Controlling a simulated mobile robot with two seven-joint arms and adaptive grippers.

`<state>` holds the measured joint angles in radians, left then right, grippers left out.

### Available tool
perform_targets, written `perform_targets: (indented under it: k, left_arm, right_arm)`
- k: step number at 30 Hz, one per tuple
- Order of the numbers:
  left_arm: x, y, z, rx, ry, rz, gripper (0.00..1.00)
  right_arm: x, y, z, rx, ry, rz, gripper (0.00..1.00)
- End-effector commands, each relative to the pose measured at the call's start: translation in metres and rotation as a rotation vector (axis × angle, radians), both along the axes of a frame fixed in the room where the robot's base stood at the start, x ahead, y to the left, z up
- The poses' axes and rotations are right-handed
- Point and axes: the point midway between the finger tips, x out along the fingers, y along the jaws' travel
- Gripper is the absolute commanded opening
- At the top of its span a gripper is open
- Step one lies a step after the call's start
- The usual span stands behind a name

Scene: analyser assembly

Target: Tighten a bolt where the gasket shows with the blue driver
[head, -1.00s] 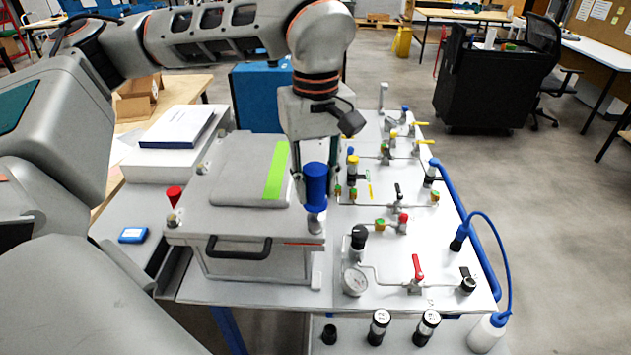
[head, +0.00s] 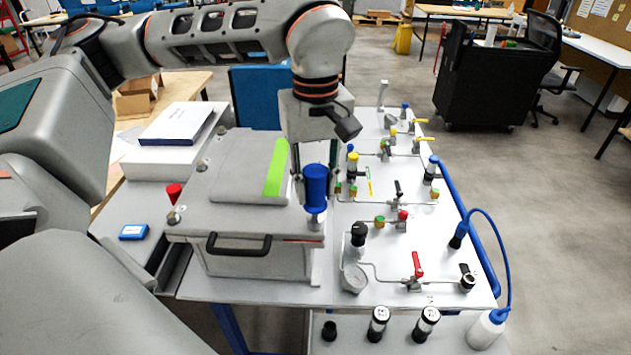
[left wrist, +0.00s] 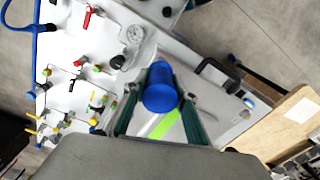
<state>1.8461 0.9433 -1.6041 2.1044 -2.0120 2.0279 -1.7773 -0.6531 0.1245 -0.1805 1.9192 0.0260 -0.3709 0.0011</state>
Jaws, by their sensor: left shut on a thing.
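My left gripper (head: 315,190) is shut on the blue driver (head: 316,182), which is upright over the front right corner of the grey case's lid (head: 190,222). The driver's lower end meets or nearly meets the bolt (head: 316,216) there; I cannot tell if it is seated. In the left wrist view the blue driver (left wrist: 160,90) sits between both fingers and hides the bolt. A thin orange-red gasket line (head: 302,241) shows under the lid's front edge near that corner. Other bolts show at the front left (head: 173,217) and back left (head: 202,164). My right gripper is out of view.
A red-topped piece (head: 173,193) stands by the front left bolt. A black handle (head: 239,246) juts from the case front. Right of the case is a white panel (head: 440,240) with valves, a gauge (head: 354,278) and pipes. A blue box (head: 133,232) lies at left.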

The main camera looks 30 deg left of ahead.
Motion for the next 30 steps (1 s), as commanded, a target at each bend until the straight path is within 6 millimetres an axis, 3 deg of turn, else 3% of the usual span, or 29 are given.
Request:
perform_targets:
  k: [2,21,30]
  left_arm:
    - [-0.0002,0.0002,0.0042,0.000,0.003,-0.066,0.00]
    - [0.0000,0.0004,0.0004,0.000,-0.002,-0.882,0.00]
    - [-0.0003,0.0004,0.0001,0.000,0.000,-1.004,0.00]
  right_arm:
    - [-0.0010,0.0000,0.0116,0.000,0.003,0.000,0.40]
    - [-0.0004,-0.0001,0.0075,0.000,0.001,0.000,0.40]
    - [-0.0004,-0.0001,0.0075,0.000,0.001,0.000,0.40]
